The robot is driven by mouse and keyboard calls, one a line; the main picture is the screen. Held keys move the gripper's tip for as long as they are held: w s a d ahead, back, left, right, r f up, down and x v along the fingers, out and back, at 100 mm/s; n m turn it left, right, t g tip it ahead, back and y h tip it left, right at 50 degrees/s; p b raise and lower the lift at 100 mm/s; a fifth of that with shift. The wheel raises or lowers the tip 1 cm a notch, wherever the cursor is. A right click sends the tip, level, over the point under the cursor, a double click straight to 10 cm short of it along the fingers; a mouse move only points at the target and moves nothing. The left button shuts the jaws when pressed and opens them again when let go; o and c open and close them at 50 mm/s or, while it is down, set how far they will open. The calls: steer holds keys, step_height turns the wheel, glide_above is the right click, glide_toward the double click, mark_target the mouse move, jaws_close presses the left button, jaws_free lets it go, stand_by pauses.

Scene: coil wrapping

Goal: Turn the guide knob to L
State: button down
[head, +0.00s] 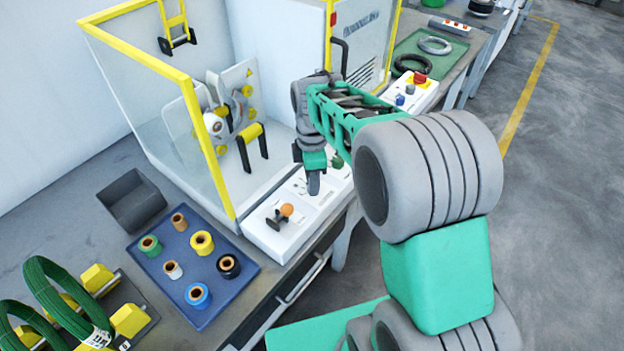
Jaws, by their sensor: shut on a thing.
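The white control panel (262,234) runs along the front of the wrapping machine. My gripper (314,184) points down at the middle of this panel. Its jaws are shut on what appears to be the guide knob. The fingers hide the knob, so its pointer and setting cannot be read. Small dark markings show on the panel beside the fingers, too small to read. A lever with an orange ball (286,210) stands on the panel to the left of my gripper. A dark green round part (337,161) shows just right of the fingers.
The machine's yellow-framed clear guard (205,130) stands behind the panel. A blue tray (205,318) with several tape rolls lies to the left, near an empty grey bin (132,200). Green coils (65,310) stand at lower left. A red button (420,77) is on a box farther right.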

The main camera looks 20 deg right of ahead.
steer(key=m, duration=0.4)
steer(key=shift+p, duration=0.3)
steer(key=m, duration=0.4)
steer(key=shift+m+p, duration=0.3)
steer(key=m, duration=0.4)
steer(key=shift+d, duration=0.1)
steer(key=m+p, duration=0.1)
steer(key=m, duration=0.4)
steer(key=shift+w, duration=0.1)
steer(key=c, duration=1.1)
jaws_free()
steer(key=shift+o, duration=0.2)
